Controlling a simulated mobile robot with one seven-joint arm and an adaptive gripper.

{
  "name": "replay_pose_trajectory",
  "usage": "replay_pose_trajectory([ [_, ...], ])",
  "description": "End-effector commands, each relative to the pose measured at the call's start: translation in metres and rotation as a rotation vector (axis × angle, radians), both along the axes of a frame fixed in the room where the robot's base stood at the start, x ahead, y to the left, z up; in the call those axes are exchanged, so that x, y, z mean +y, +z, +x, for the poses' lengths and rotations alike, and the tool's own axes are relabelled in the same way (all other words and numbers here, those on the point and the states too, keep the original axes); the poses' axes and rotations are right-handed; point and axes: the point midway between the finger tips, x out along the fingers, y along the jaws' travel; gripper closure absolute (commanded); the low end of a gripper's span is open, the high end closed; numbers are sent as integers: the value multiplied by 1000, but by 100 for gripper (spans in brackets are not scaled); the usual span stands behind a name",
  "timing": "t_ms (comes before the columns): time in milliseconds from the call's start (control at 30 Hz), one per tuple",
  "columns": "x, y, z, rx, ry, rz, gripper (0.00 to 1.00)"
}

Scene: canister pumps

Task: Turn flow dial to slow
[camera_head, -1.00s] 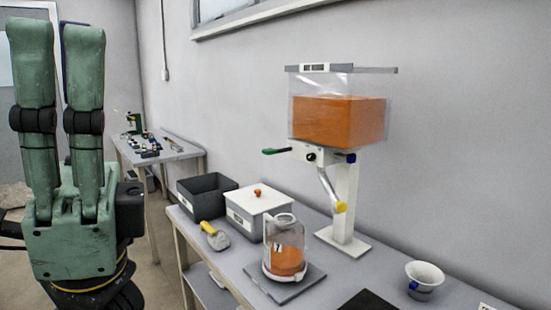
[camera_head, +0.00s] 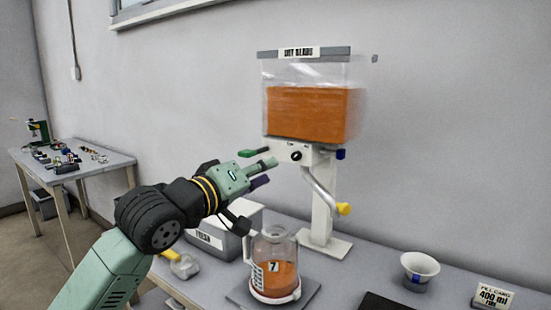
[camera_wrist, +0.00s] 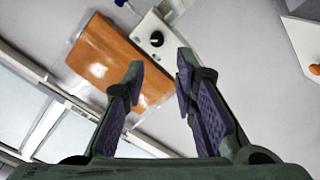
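The dispenser has a clear hopper (camera_head: 305,110) of orange contents above a white body on a stand. A small black round dial (camera_head: 296,155) is on the front of the white body. The dial also shows in the wrist view (camera_wrist: 157,39), dark with a small light mark; its setting words are not readable. My gripper (camera_head: 268,172) is just left of the dial, pointing at it. In the wrist view my gripper (camera_wrist: 160,66) has its two fingers apart with nothing between them, and the dial shows beyond the gap, not touched.
A green handle (camera_head: 249,153) sits close to my fingers, and a blue knob (camera_head: 341,154) is at the right. A bent pipe with a yellow end (camera_head: 344,208) hangs below. A glass jug (camera_head: 273,255), a white-lidded box (camera_head: 205,238) and a white cup (camera_head: 420,267) are on the table.

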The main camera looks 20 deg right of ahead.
Motion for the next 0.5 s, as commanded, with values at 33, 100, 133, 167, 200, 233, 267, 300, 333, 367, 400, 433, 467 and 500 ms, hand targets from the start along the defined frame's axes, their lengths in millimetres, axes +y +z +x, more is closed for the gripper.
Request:
replay_pose_trajectory([
  [33, -6, 2, 3, 3, -5, -1, 74],
  [100, -15, 3, 9, 3, -6, -2, 74],
  [133, -20, 4, 12, 3, -7, -2, 74],
  [167, -24, 4, 16, 4, -6, -4, 74],
  [200, -31, 4, 21, 4, -8, -4, 74],
  [233, -36, 4, 25, 4, -8, -4, 74],
  [267, -40, 4, 28, 4, -8, -4, 74],
  [300, -46, 5, 33, 4, -8, -6, 74],
  [333, -50, 5, 37, 5, -7, -7, 74],
  [367, -55, 5, 40, 4, -7, -7, 74],
  [400, -60, 4, 44, 4, -8, -6, 74],
  [433, -64, 4, 46, 5, -7, -5, 74],
  [467, -67, 4, 49, 4, -6, -6, 74],
  [500, -70, 4, 52, 4, -6, -6, 74],
])
